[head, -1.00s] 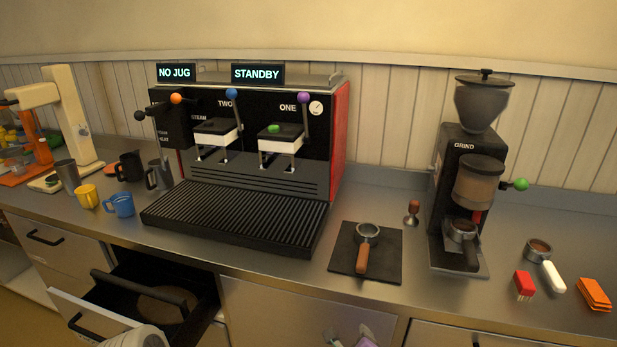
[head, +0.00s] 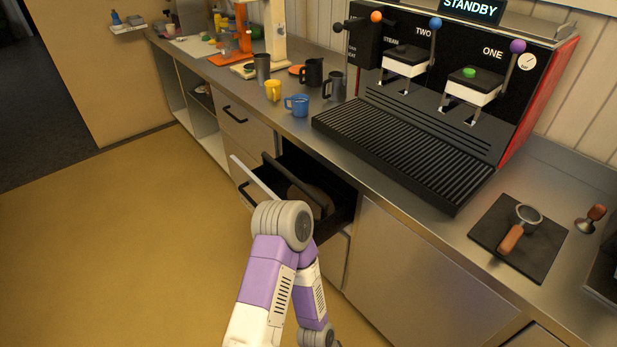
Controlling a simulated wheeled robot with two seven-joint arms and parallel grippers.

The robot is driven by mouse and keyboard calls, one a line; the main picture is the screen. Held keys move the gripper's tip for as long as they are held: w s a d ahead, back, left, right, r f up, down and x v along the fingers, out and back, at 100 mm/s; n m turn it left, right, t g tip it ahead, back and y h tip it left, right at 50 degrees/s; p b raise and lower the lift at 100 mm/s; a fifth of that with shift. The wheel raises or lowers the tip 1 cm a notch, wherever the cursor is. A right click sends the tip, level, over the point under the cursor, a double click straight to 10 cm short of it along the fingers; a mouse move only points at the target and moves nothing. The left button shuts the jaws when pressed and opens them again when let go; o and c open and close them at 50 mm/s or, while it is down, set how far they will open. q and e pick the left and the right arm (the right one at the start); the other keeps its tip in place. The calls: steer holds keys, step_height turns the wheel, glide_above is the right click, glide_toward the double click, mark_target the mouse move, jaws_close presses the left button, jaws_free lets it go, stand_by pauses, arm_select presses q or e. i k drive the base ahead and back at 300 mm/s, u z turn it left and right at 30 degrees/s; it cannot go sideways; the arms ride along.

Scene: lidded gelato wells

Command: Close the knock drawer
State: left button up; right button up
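The knock drawer (head: 256,178) is open below the counter, left of the drip tray in the head view. Its pale front panel stands out from the cabinet, with a dark handle on its outer face. A dark bar (head: 292,184) crosses the open dark interior, and a brownish round shape shows below it. One of my arms, purple and white, rises from the bottom and covers the drawer's near lower corner. This arm bends back downward, and no gripper fingers show. Neither gripper is in view, so I cannot see any contact with the drawer.
The espresso machine (head: 420,80) with its drip tray (head: 400,150) stands on the counter above. A blue cup (head: 297,105) and a yellow cup (head: 273,90) stand near the counter edge. A portafilter (head: 515,232) lies on a dark mat. The floor (head: 130,250) left of the drawer is clear.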

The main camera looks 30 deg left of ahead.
mark_target(297, 191)
steer(key=z, duration=0.05)
steer(key=k, duration=0.45)
steer(key=u, duration=0.3)
steer(key=i, duration=0.35)
steer(key=u, duration=1.25)
steer(key=k, duration=0.65)
steer(key=z, duration=0.5)
steer(key=i, duration=1.4)
steer(key=u, duration=0.35)
